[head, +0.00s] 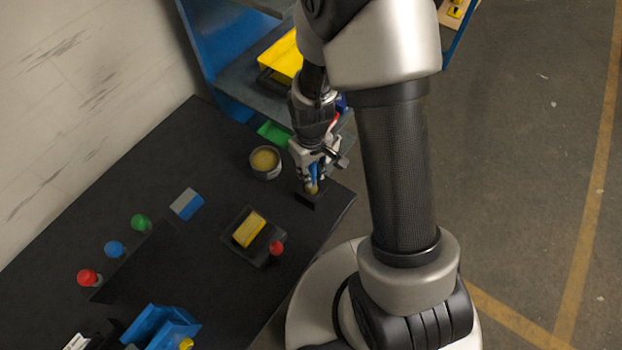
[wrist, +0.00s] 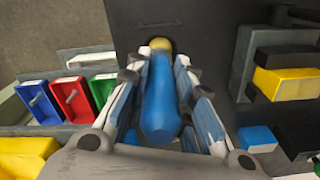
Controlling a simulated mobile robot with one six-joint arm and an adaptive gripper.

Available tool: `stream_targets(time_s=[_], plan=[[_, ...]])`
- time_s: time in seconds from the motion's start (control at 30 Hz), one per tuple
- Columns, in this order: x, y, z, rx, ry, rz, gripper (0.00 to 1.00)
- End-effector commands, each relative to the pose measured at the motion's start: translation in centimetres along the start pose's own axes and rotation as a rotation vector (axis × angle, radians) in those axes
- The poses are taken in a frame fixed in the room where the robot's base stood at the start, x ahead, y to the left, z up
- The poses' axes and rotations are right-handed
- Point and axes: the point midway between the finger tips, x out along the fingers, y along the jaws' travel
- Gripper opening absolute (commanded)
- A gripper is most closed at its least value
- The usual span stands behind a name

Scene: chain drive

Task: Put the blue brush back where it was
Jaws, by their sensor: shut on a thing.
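The blue brush (head: 314,172) is held in my gripper (head: 315,178), over the far right corner of the dark table. Its tan bristle end points down, close to a small dark block (head: 304,200) on the table top. I cannot tell whether the bristles touch anything. In the wrist view the blue handle (wrist: 159,98) lies between the two fingers of my gripper (wrist: 158,72), with the yellowish tip beyond them. A round tin (head: 265,162) with yellowish contents stands to the left of the gripper.
A dark tray (head: 265,217) with a yellow block (head: 249,229) and a red knob sits nearer. A blue-and-white block (head: 187,203) and red, blue and green knobs are further left. A blue shelf (head: 207,48) with bins stands behind. The table edge is close on the right.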

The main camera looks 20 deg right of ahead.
Motion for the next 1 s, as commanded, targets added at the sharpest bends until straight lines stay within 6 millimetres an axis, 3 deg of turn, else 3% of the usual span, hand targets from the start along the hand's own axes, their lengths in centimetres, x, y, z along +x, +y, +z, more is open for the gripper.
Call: stream_targets(time_s=[0.3,0.67,0.7,1.0], plan=[[4.1,0.0,0.1,0.000,-0.003,-0.001,0.00],[4.5,0.0,0.0,0.000,-0.001,0.000,0.00],[4.5,0.0,0.1,0.000,-0.001,0.000,0.22],[4.4,0.0,0.1,0.000,-0.001,0.000,0.41]])
